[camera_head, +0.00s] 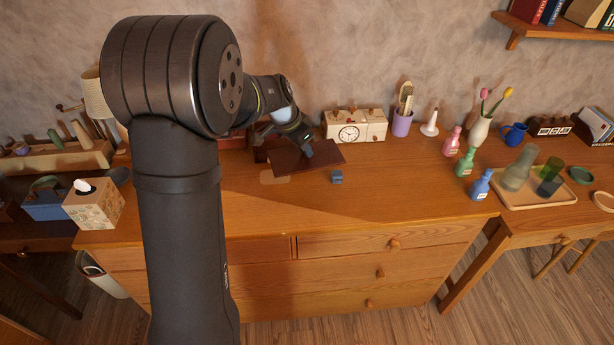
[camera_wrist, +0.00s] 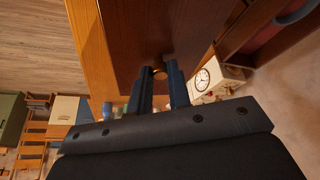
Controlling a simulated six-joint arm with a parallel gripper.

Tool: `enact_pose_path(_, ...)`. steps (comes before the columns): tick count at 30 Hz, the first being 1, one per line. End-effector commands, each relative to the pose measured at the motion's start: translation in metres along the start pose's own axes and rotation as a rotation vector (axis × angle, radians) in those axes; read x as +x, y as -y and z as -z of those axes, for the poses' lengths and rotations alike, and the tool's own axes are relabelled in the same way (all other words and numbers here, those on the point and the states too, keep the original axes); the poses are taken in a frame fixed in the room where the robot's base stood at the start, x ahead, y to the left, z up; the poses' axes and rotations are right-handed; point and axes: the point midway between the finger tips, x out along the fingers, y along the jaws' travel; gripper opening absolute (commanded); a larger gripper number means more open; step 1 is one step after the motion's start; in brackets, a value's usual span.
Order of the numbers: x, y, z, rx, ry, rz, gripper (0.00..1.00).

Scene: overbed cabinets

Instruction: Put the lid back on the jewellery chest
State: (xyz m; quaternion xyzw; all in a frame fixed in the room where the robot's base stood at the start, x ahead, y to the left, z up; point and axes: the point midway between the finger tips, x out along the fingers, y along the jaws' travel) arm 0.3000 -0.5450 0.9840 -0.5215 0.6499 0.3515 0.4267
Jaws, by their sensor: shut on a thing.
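The lid (camera_head: 322,155) is a flat dark-brown panel above the dresser top, beside the wall. My gripper (camera_head: 307,149) is over it. In the wrist view the lid (camera_wrist: 155,30) fills the upper middle, and my gripper (camera_wrist: 160,78) has its two dark fingers closed around a small round brass-coloured knob (camera_wrist: 159,72) on it. A dark-brown box side (camera_head: 262,151), probably the jewellery chest, shows just left of the lid, mostly hidden by my arm and the lid. I cannot tell whether the lid touches it.
A small blue-grey box (camera_head: 336,178) sits in front of the lid. A cream clock (camera_head: 349,133) stands behind right, with a purple cup (camera_head: 402,124) beyond. Coloured bottles (camera_head: 465,162) stand farther right. The dresser's front middle (camera_head: 390,200) is clear. A tissue box (camera_head: 93,204) is at left.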

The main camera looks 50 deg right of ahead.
Motion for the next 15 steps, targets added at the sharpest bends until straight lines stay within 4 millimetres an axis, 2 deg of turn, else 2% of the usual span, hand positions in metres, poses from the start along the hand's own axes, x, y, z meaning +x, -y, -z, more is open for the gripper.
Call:
enact_pose_path(1,0.001,0.019,0.009,-0.024,-0.001,0.011,0.0)
enact_pose_path(6,0.001,0.074,0.034,-0.109,0.001,0.046,0.0)
enact_pose_path(12,-0.001,0.136,0.053,-0.211,0.003,0.093,0.0)
enact_pose_path(15,-0.002,0.16,0.059,-0.258,0.005,0.114,0.0)
